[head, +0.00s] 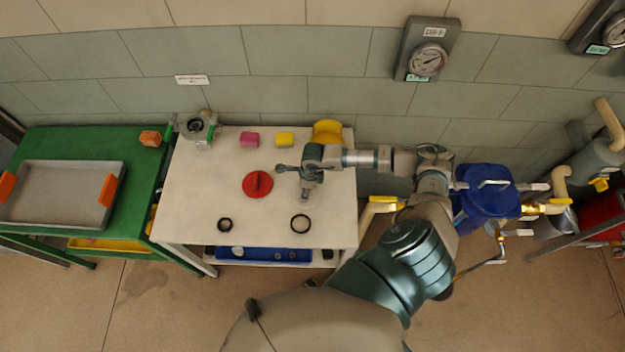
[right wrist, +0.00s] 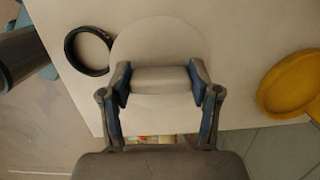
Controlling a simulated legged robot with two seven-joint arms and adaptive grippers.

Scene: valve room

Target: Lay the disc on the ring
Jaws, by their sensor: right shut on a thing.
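My right gripper (right wrist: 160,82) is shut on the upright grip of a pale disc (right wrist: 160,38) in the right wrist view. In the head view, the same gripper (head: 308,188) is over the right part of the white table, and the pale disc is hard to make out against the top. A dark ring (head: 300,224) lies on the table nearer the front edge; it also shows in the wrist view (right wrist: 72,62), left of the disc. Whether the disc is clear of the table is hard to tell. My left gripper is not in view.
A red disc with a grip (head: 257,185) and a smaller dark ring (head: 224,225) lie on the white table (head: 200,185). Pink (head: 249,139) and yellow (head: 284,139) blocks and a yellow round part (head: 327,131) stand at the back. A blue vessel (head: 484,199) stands right.

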